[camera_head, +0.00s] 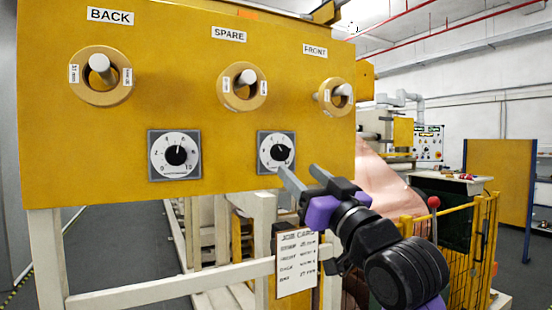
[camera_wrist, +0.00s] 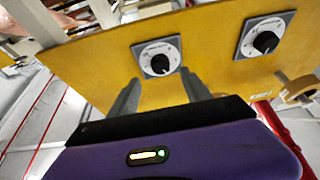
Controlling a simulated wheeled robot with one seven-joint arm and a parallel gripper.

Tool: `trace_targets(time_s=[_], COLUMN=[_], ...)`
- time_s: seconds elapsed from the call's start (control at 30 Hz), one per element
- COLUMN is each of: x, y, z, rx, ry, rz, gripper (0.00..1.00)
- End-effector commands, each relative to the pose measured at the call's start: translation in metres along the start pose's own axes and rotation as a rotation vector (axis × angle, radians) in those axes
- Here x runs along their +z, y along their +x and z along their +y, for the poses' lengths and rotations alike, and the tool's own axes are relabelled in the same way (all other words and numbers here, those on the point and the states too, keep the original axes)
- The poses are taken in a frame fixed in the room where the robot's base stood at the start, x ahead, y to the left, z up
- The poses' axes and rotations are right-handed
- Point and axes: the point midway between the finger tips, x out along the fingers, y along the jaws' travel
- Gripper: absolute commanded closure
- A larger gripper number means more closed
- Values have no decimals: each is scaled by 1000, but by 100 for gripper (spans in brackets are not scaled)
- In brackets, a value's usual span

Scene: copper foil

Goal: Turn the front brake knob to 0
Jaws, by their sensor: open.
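The right dial, a black knob (camera_head: 280,153) on a white numbered face, sits on the yellow panel below and left of the FRONT label (camera_head: 315,51). It also shows in the wrist view (camera_wrist: 159,64), just beyond and between my fingertips. Its pointer seems turned toward the right of the face; the exact number is too small to read. My gripper (camera_head: 300,172) is open and empty, just below and right of this dial, with its fingers toward the panel. In the wrist view my fingers (camera_wrist: 160,80) stand apart, and the knob appears clear of them.
A similar dial (camera_head: 175,155) sits to the left, under the BACK label (camera_head: 110,16). Three ringed levers line the panel above, including the FRONT lever (camera_head: 333,96). A job card (camera_head: 296,265) hangs below the panel. A yellow fence (camera_head: 470,250) stands at right.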

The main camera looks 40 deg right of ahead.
Motion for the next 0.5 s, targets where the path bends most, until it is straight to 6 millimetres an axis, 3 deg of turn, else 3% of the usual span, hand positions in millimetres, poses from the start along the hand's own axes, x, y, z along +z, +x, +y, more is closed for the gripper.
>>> trace_targets(time_s=[0.5], x=[-2], y=[68], z=[-1], rx=[-1], ry=[1], rz=[1], gripper=[44])
